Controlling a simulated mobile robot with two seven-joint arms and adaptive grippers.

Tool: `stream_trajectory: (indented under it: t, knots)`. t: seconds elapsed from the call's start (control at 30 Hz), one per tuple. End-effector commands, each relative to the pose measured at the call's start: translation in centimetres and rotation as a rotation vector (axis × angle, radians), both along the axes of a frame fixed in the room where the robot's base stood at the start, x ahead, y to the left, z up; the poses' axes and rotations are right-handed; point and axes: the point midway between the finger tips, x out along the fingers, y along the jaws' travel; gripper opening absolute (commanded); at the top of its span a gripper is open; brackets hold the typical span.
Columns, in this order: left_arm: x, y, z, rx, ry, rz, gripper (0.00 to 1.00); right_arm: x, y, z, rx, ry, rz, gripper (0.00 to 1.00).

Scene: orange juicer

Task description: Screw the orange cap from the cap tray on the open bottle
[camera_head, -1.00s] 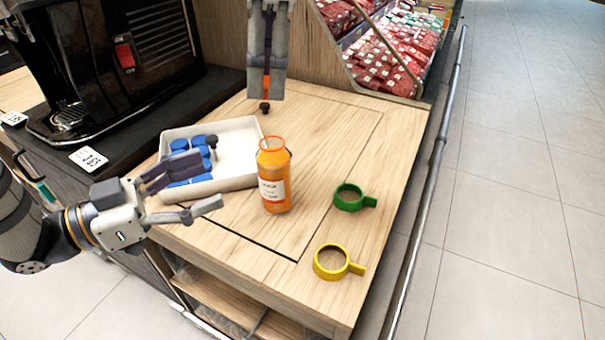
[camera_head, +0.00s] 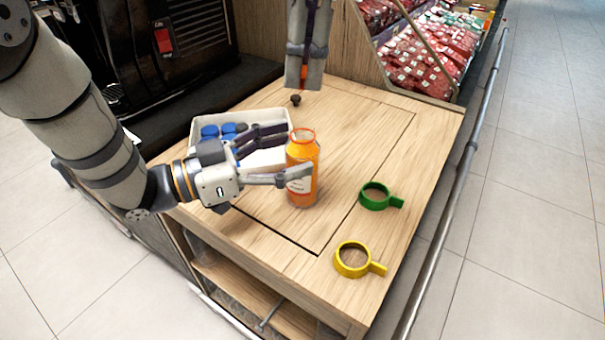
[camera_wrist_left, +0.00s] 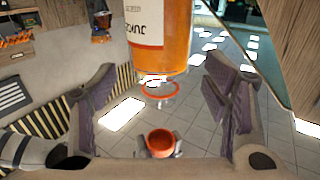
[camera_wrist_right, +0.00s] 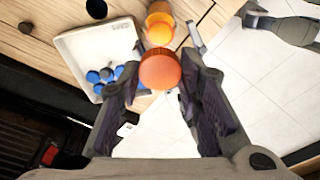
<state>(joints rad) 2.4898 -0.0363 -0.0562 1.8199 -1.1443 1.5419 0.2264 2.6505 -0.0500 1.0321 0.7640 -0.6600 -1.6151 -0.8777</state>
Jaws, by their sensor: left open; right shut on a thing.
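The open orange bottle (camera_head: 302,195) stands upright on the wooden table, its mouth uncovered. My left gripper (camera_head: 297,150) is open, its fingers reaching to either side of the bottle's upper part, not closed on it. The left wrist view shows the bottle (camera_wrist_left: 160,45) upside down between the spread fingers. My right gripper (camera_head: 304,82) hangs behind the bottle, above the table. In the right wrist view it is shut on the orange cap (camera_wrist_right: 160,70), apart from the bottle. The cap tray (camera_head: 203,118) is white, holds blue caps, and is partly hidden by my left gripper.
A green ring with a handle (camera_head: 375,197) and a yellow one (camera_head: 354,260) lie right of the bottle. A small dark knob (camera_head: 296,99) shows below my right gripper. A black machine (camera_head: 150,60) stands at the left. The table's right part is otherwise clear.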

Motion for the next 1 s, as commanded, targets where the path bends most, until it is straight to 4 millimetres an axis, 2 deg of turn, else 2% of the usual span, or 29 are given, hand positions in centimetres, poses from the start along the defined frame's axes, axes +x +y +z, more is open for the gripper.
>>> stream_trajectory:
  t: [0.2,0.53,0.57,0.8,0.87,1.0]
  knots:
    - [1.0,-2.3,-0.1,0.002,0.0,-0.001,0.69,0.0,0.0,0.0,0.0,0.0,0.0,0.24]
    - [1.2,-2.6,0.0,0.001,0.0,0.0,0.69,0.0,0.0,0.0,0.0,0.0,0.0,0.24]
    - [1.2,-2.6,0.0,0.001,0.0,0.0,0.67,0.0,0.0,0.0,0.0,0.0,0.0,0.24]
    - [1.2,-2.6,0.0,0.001,0.0,0.0,0.13,0.0,0.0,0.0,0.0,0.0,0.0,0.24]
    - [1.2,-2.6,0.0,0.001,0.0,0.0,0.0,0.0,0.0,0.0,0.0,0.0,0.0,0.24]
    - [1.2,-2.6,0.0,0.001,0.0,0.0,0.0,0.0,0.0,-0.7,-0.001,0.002,0.0,0.24]
